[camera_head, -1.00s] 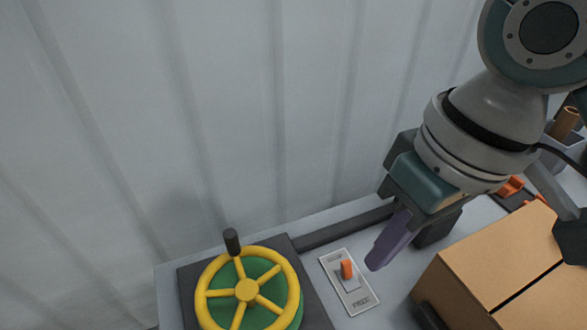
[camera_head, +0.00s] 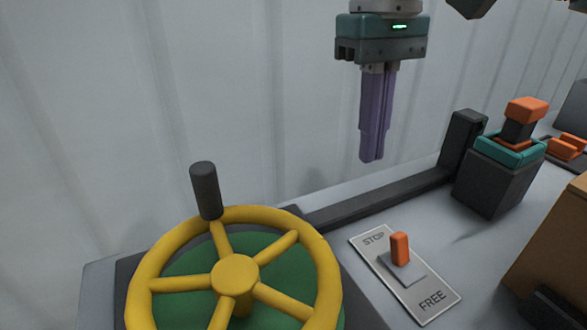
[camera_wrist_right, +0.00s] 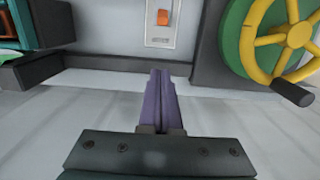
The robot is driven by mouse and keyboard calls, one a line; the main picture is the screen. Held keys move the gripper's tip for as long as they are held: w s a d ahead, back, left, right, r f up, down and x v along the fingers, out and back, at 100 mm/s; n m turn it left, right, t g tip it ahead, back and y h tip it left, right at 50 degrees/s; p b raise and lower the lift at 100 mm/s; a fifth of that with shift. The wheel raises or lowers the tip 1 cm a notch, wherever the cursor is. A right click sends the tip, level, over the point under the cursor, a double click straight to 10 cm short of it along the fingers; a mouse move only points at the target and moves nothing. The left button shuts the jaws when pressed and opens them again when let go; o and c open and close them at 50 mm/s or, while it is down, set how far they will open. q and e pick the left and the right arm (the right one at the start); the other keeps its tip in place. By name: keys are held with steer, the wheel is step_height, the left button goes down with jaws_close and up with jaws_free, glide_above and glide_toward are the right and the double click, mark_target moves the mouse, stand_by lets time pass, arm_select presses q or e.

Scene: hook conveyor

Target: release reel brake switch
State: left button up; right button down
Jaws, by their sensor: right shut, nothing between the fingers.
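The reel brake switch (camera_head: 399,248) is a small orange lever on a pale plate marked STOP at its far end and FREE at its near end. I cannot tell for sure which way the lever leans. My right gripper (camera_head: 371,160) points down with its purple fingers shut and empty. It hangs in the air above and behind the switch, apart from it. In the right wrist view the shut fingers (camera_wrist_right: 160,75) lie below the plate, and the orange lever (camera_wrist_right: 163,17) shows at the top. My left gripper is not in view.
A yellow handwheel (camera_head: 235,278) with a dark upright knob (camera_head: 205,190) stands left of the switch. A dark block with a teal and orange top (camera_head: 510,150) stands to the right, and a cardboard box (camera_head: 555,250) nearer. A ribbed grey wall (camera_head: 230,90) rises behind.

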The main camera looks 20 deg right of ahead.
mark_target(366, 233)
steer(key=f, duration=0.3)
steer(key=f+b, duration=0.1)
steer(key=f, duration=0.2)
steer(key=s+f+b, duration=0.1)
steer(key=f, duration=0.3)
steer(key=shift+s+d+r+p, duration=0.1)
steer(key=shift+s+r+p, duration=0.15)
steer(key=shift+p, duration=0.1)
steer(key=shift+s+d+r+p, duration=0.1)
steer(key=shift+s+r+p, duration=0.2)
steer(key=shift+s, duration=0.5)
steer(key=shift+s+r+p, duration=0.15)
steer(key=shift+s+r, duration=0.15)
steer(key=shift+s, duration=0.45)
